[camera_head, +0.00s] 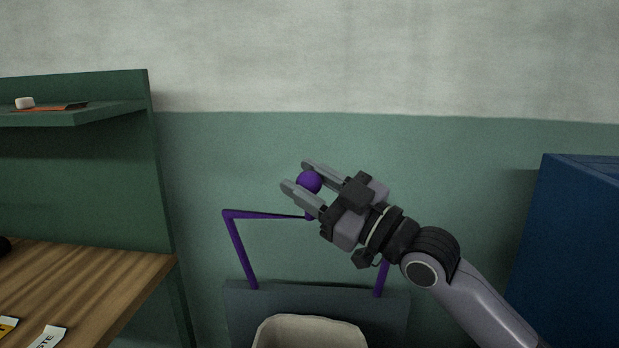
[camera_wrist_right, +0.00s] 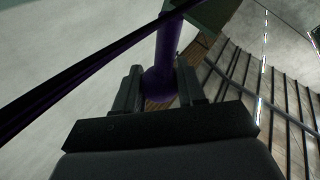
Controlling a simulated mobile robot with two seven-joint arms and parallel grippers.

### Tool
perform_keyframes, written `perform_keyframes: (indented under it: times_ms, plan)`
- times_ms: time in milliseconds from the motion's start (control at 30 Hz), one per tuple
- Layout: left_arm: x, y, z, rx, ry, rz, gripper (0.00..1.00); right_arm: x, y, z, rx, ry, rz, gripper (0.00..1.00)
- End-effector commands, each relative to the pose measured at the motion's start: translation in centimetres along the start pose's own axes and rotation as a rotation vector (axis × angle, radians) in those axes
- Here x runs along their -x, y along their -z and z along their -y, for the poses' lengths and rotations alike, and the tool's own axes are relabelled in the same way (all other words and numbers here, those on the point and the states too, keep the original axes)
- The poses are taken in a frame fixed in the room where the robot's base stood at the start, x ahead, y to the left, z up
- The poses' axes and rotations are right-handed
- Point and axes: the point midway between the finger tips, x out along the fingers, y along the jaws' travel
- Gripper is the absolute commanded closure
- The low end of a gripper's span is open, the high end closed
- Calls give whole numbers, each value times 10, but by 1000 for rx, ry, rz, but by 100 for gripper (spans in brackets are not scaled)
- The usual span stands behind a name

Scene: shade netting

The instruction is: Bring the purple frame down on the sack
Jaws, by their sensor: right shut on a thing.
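The purple frame (camera_head: 239,250) stands upright, raised above a dark grey box, with its top bar (camera_head: 265,215) running behind my right gripper. The sack (camera_head: 310,331), pale beige, shows at the bottom of the head view below the frame; its lower part is cut off. My right gripper (camera_head: 305,186) is shut on the frame's purple ball knob (camera_head: 309,181). In the right wrist view the knob (camera_wrist_right: 160,86) sits between the two fingers, with a purple post and bar beyond it. My left gripper is not in view.
The dark grey box (camera_head: 245,310) holds the frame's lower ends. A wooden table (camera_head: 90,285) with labels and a green shelf unit (camera_head: 160,190) stand at left. A blue cabinet (camera_head: 580,240) stands at right. The wall behind is bare.

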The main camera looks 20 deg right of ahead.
Motion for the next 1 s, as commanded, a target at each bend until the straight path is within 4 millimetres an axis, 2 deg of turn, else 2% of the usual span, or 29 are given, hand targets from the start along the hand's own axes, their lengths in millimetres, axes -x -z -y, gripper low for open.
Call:
perform_keyframes:
  times_ms: [367,400,433,467,867,1000]
  plan:
    - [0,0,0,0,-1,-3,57,1,0,1,3,0,0,100]
    - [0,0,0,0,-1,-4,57,1,0,1,3,0,0,51]
    - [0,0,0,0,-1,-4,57,1,0,1,3,0,0,41]
    - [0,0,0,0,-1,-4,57,1,0,1,3,0,0,35]
    - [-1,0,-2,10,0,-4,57,0,0,1,3,0,-1,35]
    - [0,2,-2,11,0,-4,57,-2,6,-2,5,0,-3,35]
